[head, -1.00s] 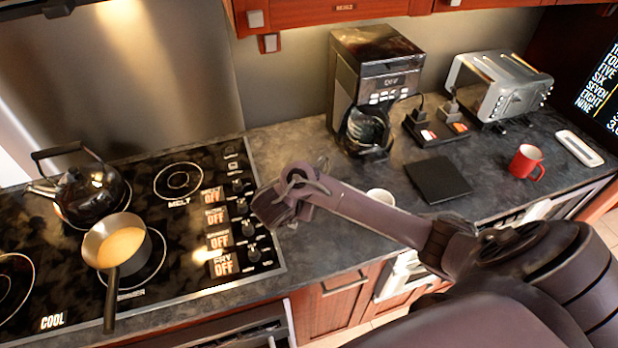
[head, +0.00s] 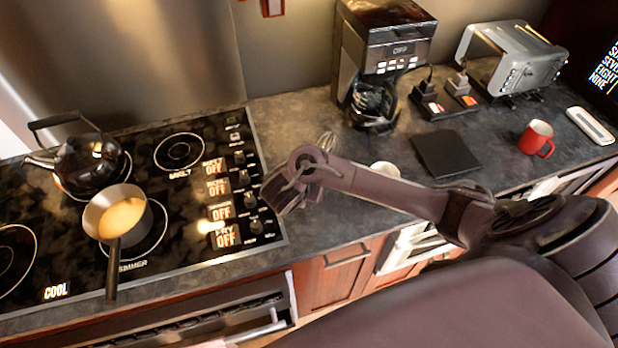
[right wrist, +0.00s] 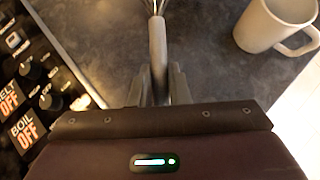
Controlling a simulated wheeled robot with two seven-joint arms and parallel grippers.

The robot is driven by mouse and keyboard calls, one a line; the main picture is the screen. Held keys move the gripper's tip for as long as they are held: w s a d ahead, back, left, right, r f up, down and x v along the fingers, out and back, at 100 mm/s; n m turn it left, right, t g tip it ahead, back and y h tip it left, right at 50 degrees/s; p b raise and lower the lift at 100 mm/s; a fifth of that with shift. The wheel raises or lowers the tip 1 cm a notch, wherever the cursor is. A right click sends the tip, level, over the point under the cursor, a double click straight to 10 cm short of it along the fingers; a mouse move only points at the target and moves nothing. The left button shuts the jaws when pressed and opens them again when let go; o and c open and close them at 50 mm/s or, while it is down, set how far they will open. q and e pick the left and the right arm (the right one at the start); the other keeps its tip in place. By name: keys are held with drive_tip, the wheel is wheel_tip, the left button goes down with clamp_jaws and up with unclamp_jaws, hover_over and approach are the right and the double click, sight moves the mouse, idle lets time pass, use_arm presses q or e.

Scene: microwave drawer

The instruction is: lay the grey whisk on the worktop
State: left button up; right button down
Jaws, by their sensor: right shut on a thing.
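The grey whisk (right wrist: 158,42) is in my right gripper (right wrist: 159,88), which is shut on its handle. In the right wrist view the handle points away from the palm and the wires are cut off at the top edge. In the head view the wire end of the whisk (head: 327,142) shows just past my wrist; the handle is mostly hidden by it. The whisk is over the grey worktop (head: 340,218), right of the cooktop. I cannot tell whether it touches the surface. My left gripper is not in view.
A white mug (head: 384,169) stands just right of my right gripper. The cooktop (head: 195,262) with a kettle (head: 90,160) and saucepan (head: 120,215) is left. A coffee maker (head: 385,50), black pad (head: 446,153) and red mug (head: 537,137) are right.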

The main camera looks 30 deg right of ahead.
sight(309, 203)
drive_tip(key=shift+f+b, duration=2.85)
drive_tip(key=shift+f, duration=0.75)
drive_tip(key=c, duration=1.1)
unclamp_jaws()
drive_tip(key=shift+o, duration=0.2)
drive_tip(key=o, duration=0.6)
drive_tip(key=shift+r, duration=0.1)
